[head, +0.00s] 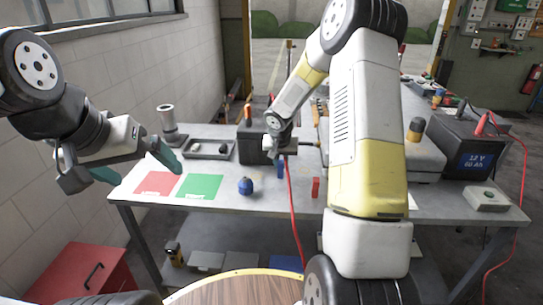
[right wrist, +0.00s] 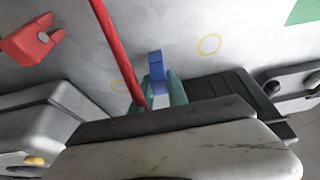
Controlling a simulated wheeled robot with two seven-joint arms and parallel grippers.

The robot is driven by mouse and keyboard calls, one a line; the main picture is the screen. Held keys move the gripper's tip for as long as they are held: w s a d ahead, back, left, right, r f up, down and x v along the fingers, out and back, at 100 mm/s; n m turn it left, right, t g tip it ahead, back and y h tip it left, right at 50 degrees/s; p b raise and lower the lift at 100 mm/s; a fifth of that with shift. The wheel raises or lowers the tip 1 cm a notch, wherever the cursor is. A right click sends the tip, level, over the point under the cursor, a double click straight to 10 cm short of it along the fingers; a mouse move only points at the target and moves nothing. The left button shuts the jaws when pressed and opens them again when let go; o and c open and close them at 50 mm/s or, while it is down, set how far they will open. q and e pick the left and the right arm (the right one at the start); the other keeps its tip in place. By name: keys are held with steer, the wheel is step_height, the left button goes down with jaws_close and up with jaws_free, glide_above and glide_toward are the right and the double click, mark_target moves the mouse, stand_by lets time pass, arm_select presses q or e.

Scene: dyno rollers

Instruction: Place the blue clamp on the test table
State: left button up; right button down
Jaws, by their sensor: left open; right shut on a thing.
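The blue clamp (head: 281,168) is held in my right gripper (head: 283,154) over the grey test table (head: 265,205). In the right wrist view the clamp (right wrist: 156,66) sits between the teal fingertips, which are partly hidden by the gripper body. A red cable (right wrist: 118,50) runs past the clamp; in the head view it hangs down over the table's front edge. I cannot tell whether the clamp touches the table. My left gripper (head: 137,164) is open and empty, left of the red mat.
A red clamp (head: 315,187) stands right of the blue one. A round blue object (head: 245,186) sits to the left, near a green mat (head: 200,186) and a red mat (head: 159,183). A black battery (head: 462,145) stands at right. Small yellow rings mark the tabletop.

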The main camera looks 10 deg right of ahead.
steer(key=shift+f, duration=0.1)
steer(key=c, duration=1.3)
jaws_free()
steer(key=shift+r, duration=0.4)
steer(key=s+a+r+n, duration=0.1)
steer(key=s+r, duration=1.6)
steer(key=r, duration=0.4)
steer(key=s+a+r+n+t+y, duration=0.1)
steer(key=s+a, duration=0.1)
steer(key=s, duration=0.6)
steer(key=s+a+r+n+t+y, duration=0.1)
steer(key=s+r+y, duration=0.1)
steer(key=s, duration=0.6)
steer(key=shift+a+n, duration=0.35)
steer(key=shift+n, duration=0.05)
